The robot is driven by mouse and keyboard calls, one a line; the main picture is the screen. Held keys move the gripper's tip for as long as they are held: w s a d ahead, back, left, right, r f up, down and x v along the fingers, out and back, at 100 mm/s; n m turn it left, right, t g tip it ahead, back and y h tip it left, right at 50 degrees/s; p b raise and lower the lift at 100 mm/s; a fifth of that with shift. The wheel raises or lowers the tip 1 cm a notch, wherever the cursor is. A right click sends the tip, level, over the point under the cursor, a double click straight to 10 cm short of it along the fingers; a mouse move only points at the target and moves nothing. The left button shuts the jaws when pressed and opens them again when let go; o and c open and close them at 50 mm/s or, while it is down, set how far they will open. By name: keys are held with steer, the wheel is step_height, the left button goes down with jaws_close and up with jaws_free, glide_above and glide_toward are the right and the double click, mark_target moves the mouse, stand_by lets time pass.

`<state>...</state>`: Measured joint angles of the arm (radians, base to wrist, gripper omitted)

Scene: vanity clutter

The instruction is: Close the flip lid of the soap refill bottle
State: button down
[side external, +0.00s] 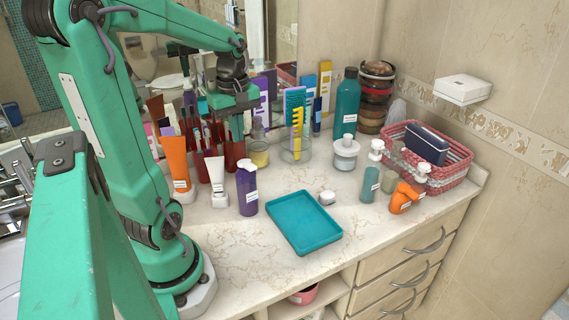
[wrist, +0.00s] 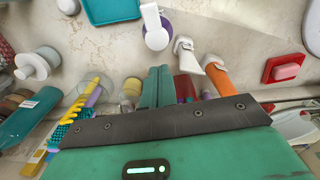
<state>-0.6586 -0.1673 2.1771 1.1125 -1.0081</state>
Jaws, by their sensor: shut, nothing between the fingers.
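A purple bottle (side external: 247,192) with a white label and a white flip lid (side external: 244,165) stands upright on the counter, and looks like the soap refill bottle. Its lid appears raised on the cap in the side view. In the wrist view the white lid (wrist: 152,18) stretches over the purple body (wrist: 158,38) near the top middle. My gripper (wrist: 158,70) is shut and empty, its fingers pointing toward the bottle with a gap between. In the side view my gripper (side external: 233,128) is behind the bottle, above the dark red cups; its fingertips are hard to make out.
A teal tray (side external: 303,222) lies right of the bottle with a small white object (side external: 327,197) beside it. White and orange tubes (side external: 217,181) stand to the left. A clear holder with combs (side external: 296,147) and a white-lidded jar (side external: 346,154) stand behind. The front counter is clear.

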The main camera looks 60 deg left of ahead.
steer(key=shift+r, duration=0.15)
stand_by(0.3)
steer(key=shift+r, duration=0.6)
steer(key=shift+r, duration=0.15)
steer(key=d, duration=0.9)
steer(key=shift+w+d+r, duration=0.2)
steer(key=shift+w+r, duration=0.05)
steer(key=shift+w, duration=0.2)
stand_by(0.4)
